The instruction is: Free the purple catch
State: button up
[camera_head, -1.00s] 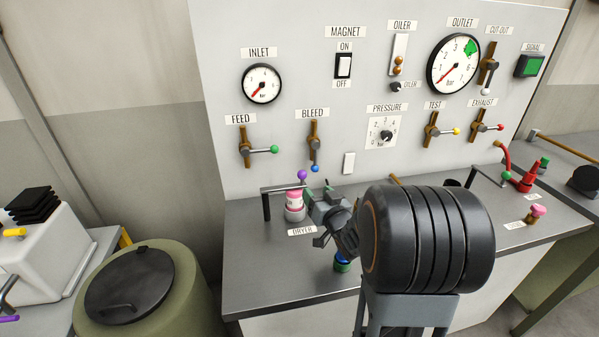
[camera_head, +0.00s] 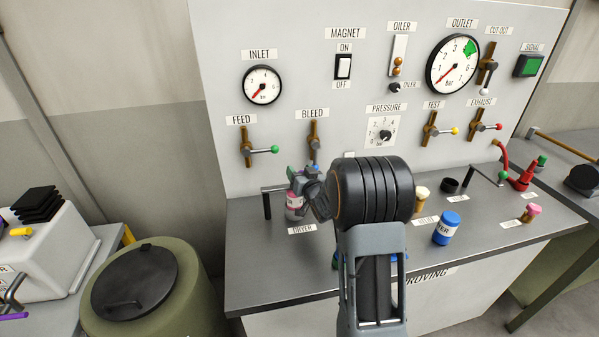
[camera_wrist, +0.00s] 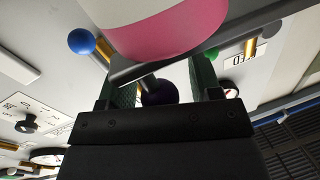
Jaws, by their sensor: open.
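My gripper (camera_wrist: 163,88) is open around the knob. In the head view my gripper (camera_head: 303,176) is at the top of the dryer and hides most of the catch. The dryer canister (camera_head: 294,208), pink and white, stands under a bracket (camera_head: 266,200). It also fills the top of the wrist view (camera_wrist: 165,32), close to the fingers.
The bleed lever with its blue ball (camera_wrist: 81,41) and the feed lever with its green ball (camera_head: 275,149) are close by on the panel. A blue filter jar (camera_head: 447,228) and a cream-topped fitting (camera_head: 421,200) stand on the bench to the right.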

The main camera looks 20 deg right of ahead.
grip_shut()
dwell(0.5)
jog(key=shift+f+b, duration=0.1)
jog(key=shift+b, duration=0.25)
